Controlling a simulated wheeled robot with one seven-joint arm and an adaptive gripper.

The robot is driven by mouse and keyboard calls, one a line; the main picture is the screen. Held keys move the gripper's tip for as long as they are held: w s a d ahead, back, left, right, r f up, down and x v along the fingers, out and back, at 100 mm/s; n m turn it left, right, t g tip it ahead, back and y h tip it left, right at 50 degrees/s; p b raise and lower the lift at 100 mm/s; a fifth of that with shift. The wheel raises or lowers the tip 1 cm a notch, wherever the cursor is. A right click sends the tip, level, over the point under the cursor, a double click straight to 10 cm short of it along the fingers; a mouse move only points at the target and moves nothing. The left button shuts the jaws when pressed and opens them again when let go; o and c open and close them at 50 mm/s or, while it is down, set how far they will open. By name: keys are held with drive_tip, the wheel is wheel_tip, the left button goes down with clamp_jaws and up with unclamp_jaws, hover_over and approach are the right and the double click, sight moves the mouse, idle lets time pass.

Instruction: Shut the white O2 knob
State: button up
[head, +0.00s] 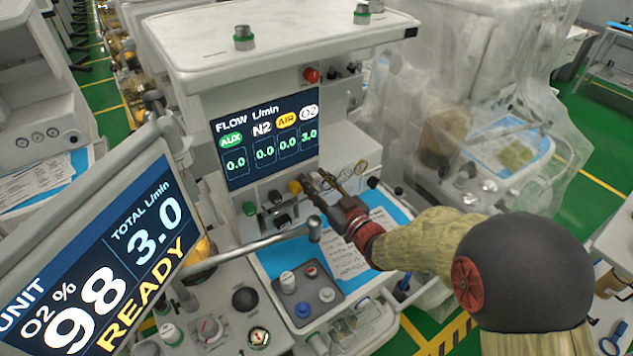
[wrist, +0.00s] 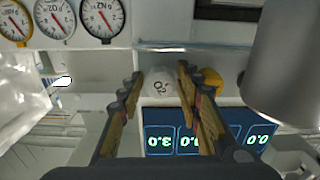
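The white O2 knob (wrist: 160,84) shows in the wrist view, with its O2 label turned nearly upside down. My gripper (wrist: 160,76) is open, with one finger on each side of the knob. The fingers are close to its sides; I cannot tell whether they touch it. In the head view my gripper (head: 320,184) is at the knob row under the flow screen (head: 265,140) and hides the O2 knob. The screen reads 3.0 under O2 and 0.0 in the other columns.
A yellow knob (wrist: 211,81) is right beside one finger; it also shows in the head view (head: 295,187). Gauges (wrist: 102,17) sit beside the knob row. A tilted monitor (head: 110,260) reading 98 and 3.0 stands at left. A grey block with knobs (head: 305,292) lies below.

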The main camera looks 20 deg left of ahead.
drive_tip(key=c, duration=0.4)
drive_tip(key=c, duration=0.5)
drive_tip(key=m+p, duration=0.1)
drive_tip(key=m, duration=0.4)
drive_tip(key=shift+r+m+p, duration=0.1)
drive_tip(key=shift+m+p, duration=0.2)
drive_tip(key=m+p, duration=0.1)
drive_tip(key=m, duration=0.4)
drive_tip(key=shift+p, duration=0.4)
drive_tip(key=m+p, duration=0.2)
drive_tip(key=m, duration=0.4)
drive_tip(key=shift+m, duration=0.4)
drive_tip(key=m+p, duration=0.3)
drive_tip(key=m, duration=0.3)
drive_tip(key=shift+d, duration=0.1)
drive_tip(key=shift+f+m, duration=0.2)
drive_tip(key=shift+m, duration=0.2)
